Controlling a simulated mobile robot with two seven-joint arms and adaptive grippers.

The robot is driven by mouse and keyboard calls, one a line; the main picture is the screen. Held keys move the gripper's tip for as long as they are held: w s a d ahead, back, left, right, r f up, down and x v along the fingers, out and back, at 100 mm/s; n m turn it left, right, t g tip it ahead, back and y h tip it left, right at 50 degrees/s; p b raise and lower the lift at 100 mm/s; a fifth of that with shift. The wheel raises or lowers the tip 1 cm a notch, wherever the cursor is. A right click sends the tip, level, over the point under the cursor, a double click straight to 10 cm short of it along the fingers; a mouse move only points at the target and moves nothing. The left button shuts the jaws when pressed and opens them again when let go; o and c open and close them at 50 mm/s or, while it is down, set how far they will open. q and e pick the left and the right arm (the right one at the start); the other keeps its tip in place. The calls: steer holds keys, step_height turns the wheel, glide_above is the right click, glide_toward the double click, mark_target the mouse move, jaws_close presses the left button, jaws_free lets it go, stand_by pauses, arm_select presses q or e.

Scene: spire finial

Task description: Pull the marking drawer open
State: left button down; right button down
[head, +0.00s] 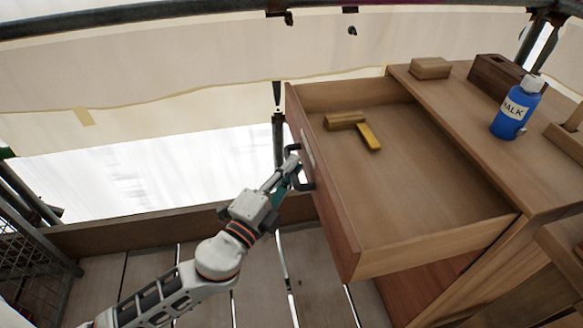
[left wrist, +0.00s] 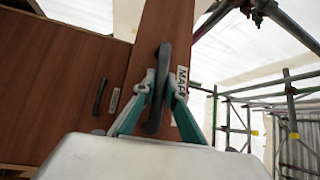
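The marking drawer (head: 430,180) stands well out of the wooden cabinet in the head view, with its inside showing. A small wooden block (head: 345,120) and a yellow piece (head: 369,137) lie in it. My left gripper (head: 292,165) is at the dark handle on the drawer's front. In the left wrist view its teal fingers (left wrist: 160,92) are on both sides of the dark handle (left wrist: 158,110) and look closed on it. A white label with dark letters (left wrist: 182,80) is beside the handle. My right gripper is in neither view.
On the cabinet top are a blue chalk bottle (head: 515,108), a wooden block (head: 430,68) and a dark wooden box (head: 497,76). A second handle (left wrist: 99,96) shows on the cabinet front. A plank floor (head: 320,270) lies below. Scaffold poles (left wrist: 290,120) and pale sheeting stand around.

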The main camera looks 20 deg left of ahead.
arm_select(q)
steer(key=shift+s+a+f, duration=0.1)
steer(key=shift+s+a, duration=0.05)
steer(key=shift+s, duration=0.05)
steer(key=s+a, duration=0.2)
steer(key=a, duration=0.1)
steer(key=a+b, duration=0.1)
steer(key=shift+s+a, duration=0.15)
steer(key=shift+s, duration=0.25)
steer(key=c, duration=2)
jaws_free()
steer(key=shift+c, duration=0.2)
steer(key=v, duration=1.2)
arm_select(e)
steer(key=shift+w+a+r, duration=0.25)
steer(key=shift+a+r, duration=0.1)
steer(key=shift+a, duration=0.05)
